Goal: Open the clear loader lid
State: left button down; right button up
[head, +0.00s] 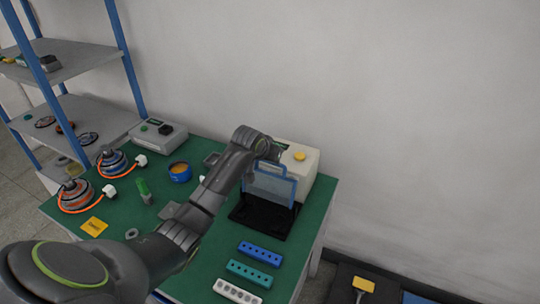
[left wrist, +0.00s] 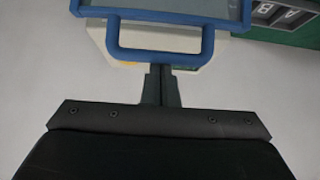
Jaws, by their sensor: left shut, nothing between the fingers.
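The clear loader lid (head: 268,188) has a blue frame and stands raised, roughly upright, over its black base (head: 262,218) on the green bench. In the left wrist view its blue handle (left wrist: 160,55) and the lower edge of its clear panel (left wrist: 190,6) show at the top. My left gripper (head: 274,152) is at the top of the lid in the head view. In the left wrist view its fingers (left wrist: 161,72) are together and empty, with their tips close to the handle bar; I cannot tell whether they touch it. My right gripper is not in view.
A white box with a yellow button (head: 299,156) stands right behind the lid. Blue, teal and white hole blocks (head: 249,269) lie in front. Wound motor parts (head: 75,193), a blue cup (head: 180,172) and a grey control box (head: 158,135) are to the left.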

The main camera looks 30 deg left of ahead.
pick_arm(q)
jog(key=shift+f, duration=0.1)
jog(key=b+v, duration=0.2)
jog(key=v, duration=1.5)
jog(key=shift+r, duration=0.25)
